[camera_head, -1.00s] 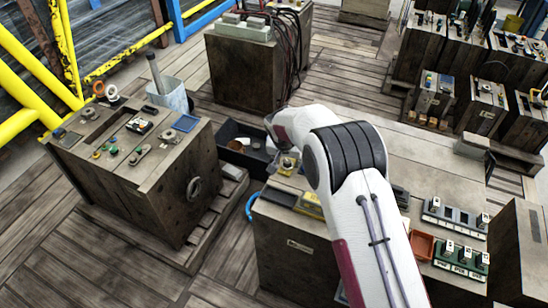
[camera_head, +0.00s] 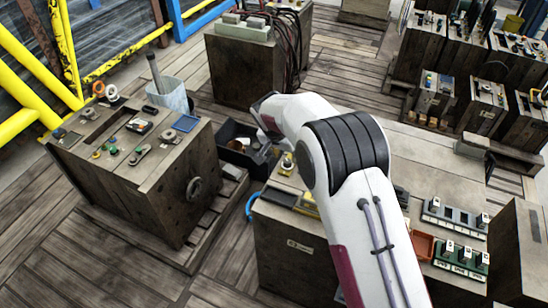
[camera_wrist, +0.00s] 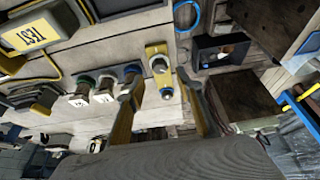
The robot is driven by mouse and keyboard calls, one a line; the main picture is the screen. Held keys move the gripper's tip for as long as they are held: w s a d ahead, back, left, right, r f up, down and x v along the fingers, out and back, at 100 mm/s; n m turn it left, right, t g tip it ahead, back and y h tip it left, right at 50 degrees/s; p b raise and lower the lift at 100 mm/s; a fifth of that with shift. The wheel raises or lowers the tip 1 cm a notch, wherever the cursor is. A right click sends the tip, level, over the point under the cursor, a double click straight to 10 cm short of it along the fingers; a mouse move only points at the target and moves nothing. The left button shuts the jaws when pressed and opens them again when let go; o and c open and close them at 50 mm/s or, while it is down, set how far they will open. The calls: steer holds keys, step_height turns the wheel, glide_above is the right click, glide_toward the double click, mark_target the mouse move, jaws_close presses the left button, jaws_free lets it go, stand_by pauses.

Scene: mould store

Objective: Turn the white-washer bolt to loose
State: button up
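Contact cannot be told.
A black bin (camera_head: 240,145) holding loose items stands left of my wrist; it also shows in the wrist view (camera_wrist: 207,58). A wooden crate (camera_head: 150,180) with small parts is further left. A red tray (camera_head: 422,245) and a green switch block (camera_head: 460,258) sit at right.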

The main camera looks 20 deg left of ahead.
steer(key=shift+s+a+r+n+g+y, duration=0.25)
steer(key=shift+s+n+g, duration=0.35)
steer(key=shift+n, duration=1.65)
steer(key=shift+s+a+r+n+g+y, duration=0.25)
steer(key=shift+s+n, duration=0.55)
steer(key=shift+n, duration=1.4)
steer(key=shift+s+a+r+n+g+y, duration=0.1)
steer(key=shift+s+a+r+n+g, duration=0.45)
steer(key=shift+n, duration=1.7)
steer(key=shift+s+d+f+n, duration=0.2)
steer(key=shift+f+n, duration=0.1)
steer(key=shift+n, duration=0.4)
